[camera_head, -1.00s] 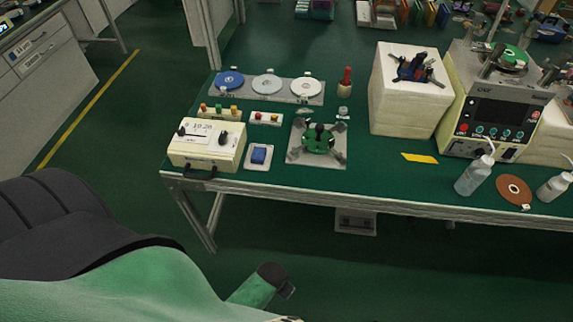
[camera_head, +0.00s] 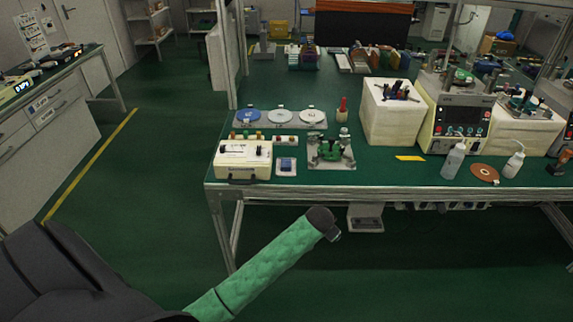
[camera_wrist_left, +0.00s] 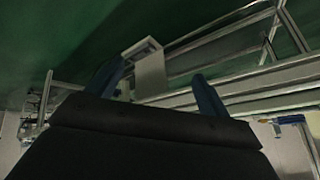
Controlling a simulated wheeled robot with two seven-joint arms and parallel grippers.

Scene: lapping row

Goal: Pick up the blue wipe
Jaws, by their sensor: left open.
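The blue wipe (camera_head: 287,163) is a small blue square lying on a small white tray (camera_head: 287,174) near the front left edge of the green bench, just right of a cream control box. My left arm reaches in from the lower left in the head view, a green sleeve with a dark end, below and in front of the bench edge. In the left wrist view my left gripper (camera_wrist_left: 157,85) has its two bluish fingers spread apart with nothing between them. The wipe does not show in that view. My right gripper is not in view.
The cream control box (camera_head: 242,160) stands left of the wipe, and a metal fixture with a green centre (camera_head: 331,151) stands right of it. Discs on a plate (camera_head: 279,118) lie behind. The bench's front edge (camera_head: 400,190) lies between my arm and the wipe.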

